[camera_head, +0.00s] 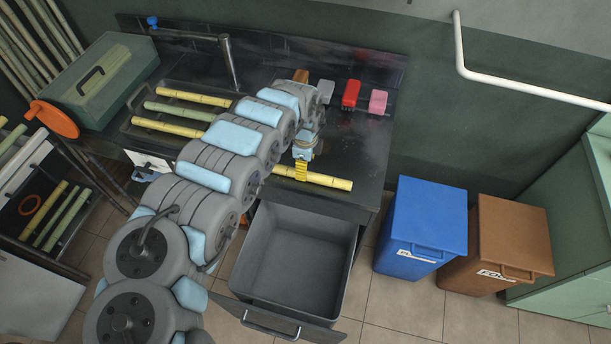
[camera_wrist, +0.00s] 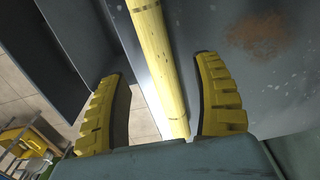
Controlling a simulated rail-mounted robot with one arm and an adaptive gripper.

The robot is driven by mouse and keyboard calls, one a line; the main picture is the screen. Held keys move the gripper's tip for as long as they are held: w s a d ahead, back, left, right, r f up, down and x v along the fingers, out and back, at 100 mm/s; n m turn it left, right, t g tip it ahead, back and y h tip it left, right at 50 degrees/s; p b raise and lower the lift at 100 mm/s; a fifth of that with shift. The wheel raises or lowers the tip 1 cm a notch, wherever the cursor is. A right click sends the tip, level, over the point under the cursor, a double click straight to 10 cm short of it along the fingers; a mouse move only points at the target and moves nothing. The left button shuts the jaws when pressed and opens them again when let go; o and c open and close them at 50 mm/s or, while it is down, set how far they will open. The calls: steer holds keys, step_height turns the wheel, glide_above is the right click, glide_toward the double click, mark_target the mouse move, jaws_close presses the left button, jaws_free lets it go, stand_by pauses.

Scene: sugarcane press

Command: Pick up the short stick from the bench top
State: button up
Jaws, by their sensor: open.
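A short yellow cane stick (camera_head: 328,180) lies along the front edge of the black bench top (camera_head: 366,140). My gripper (camera_head: 302,170) is above the stick, left of its right end. In the wrist view the stick (camera_wrist: 153,55) runs lengthwise between the two yellow fingers of my gripper (camera_wrist: 160,75). The fingers are spread, one on each side, with a visible gap to the stick. My arm hides part of the bench in the head view.
Several longer canes (camera_head: 193,97) lie in a sink-like recess at left. Red (camera_head: 351,94) and pink (camera_head: 378,102) items stand at the back. An open grey drawer (camera_head: 293,262) juts out below the bench. Blue (camera_head: 428,222) and brown (camera_head: 512,237) bins stand at right.

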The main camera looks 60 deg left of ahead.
steer(key=shift+d+f+b, duration=0.1)
steer(key=shift+f+b, duration=0.6)
steer(key=shift+f, duration=1.95)
jaws_close()
